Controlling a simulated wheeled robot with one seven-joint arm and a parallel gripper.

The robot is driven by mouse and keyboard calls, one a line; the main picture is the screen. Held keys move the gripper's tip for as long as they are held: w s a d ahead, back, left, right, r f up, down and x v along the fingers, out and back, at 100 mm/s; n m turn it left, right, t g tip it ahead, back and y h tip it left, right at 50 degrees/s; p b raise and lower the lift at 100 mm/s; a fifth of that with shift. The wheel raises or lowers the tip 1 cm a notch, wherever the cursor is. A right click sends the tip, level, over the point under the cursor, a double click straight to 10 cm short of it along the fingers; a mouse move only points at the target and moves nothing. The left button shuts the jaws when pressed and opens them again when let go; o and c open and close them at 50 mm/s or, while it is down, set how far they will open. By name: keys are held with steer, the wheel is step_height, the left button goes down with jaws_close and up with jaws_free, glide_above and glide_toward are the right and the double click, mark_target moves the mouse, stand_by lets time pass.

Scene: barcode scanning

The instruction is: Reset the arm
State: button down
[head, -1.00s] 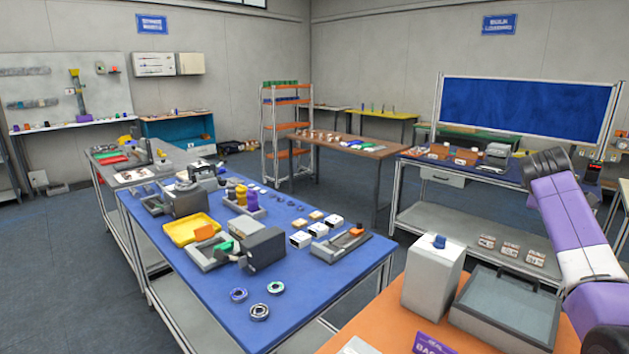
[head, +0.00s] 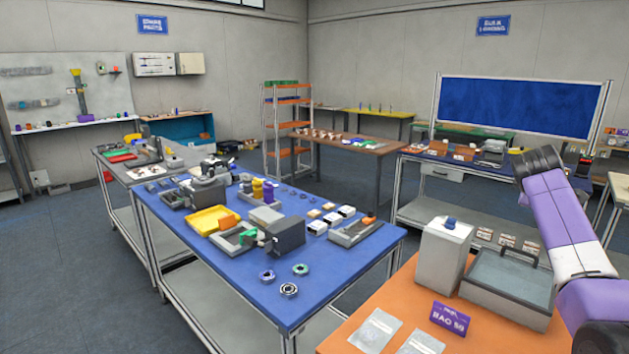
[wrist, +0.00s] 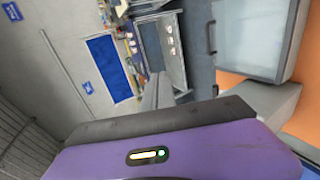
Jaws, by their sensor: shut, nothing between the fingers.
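My purple and white arm (head: 567,225) rises at the right of the head view, bent, with a dark joint at its top. The far part of the arm is hidden there, and I cannot make out the fingers. In the wrist view, a purple housing with a small lit indicator fills the bottom. My gripper (wrist: 157,90) shows as narrow grey fingers above it, shut and empty. It is up in the air, apart from the tables.
An orange table (head: 372,316) close by holds a grey tray (head: 510,283), a pale box (head: 442,255), clear bags and a purple sign (head: 449,319). A blue table (head: 235,283) with many parts stands left. A blue board (head: 520,107) is behind. Open floor lies left.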

steer(key=w+a+r+m+t, duration=0.2)
steer(key=a+r+m+t, duration=0.1)
steer(key=a+r+t, duration=0.3)
steer(key=s+a+f+m+t+y+b, duration=0.2)
steer(key=s+a+f+y, duration=0.1)
steer(key=s+a+f, duration=0.8)
steer(key=s+a+f+m+t+y+b, duration=0.2)
steer(key=s+a+f, duration=0.55)
steer(key=f, duration=0.65)
steer(key=s+a+f+g+y+b, duration=0.1)
steer(key=s+a+f, duration=0.3)
steer(key=s, duration=1.2)
steer(key=s+a+f+m+g+y+b, duration=0.1)
steer(key=s+a+f+b, duration=0.2)
steer(key=s, duration=1.4)
steer(key=s+a+f+m+g+y+b, duration=0.1)
steer(key=s+a+f, duration=0.5)
steer(key=s, duration=1)
step_height(320, 180, down, 2)
steer(key=shift+s+a+g+y+b, duration=0.15)
steer(key=shift+a+g+y+b, duration=0.05)
steer(key=shift+g+y+b, duration=0.3)
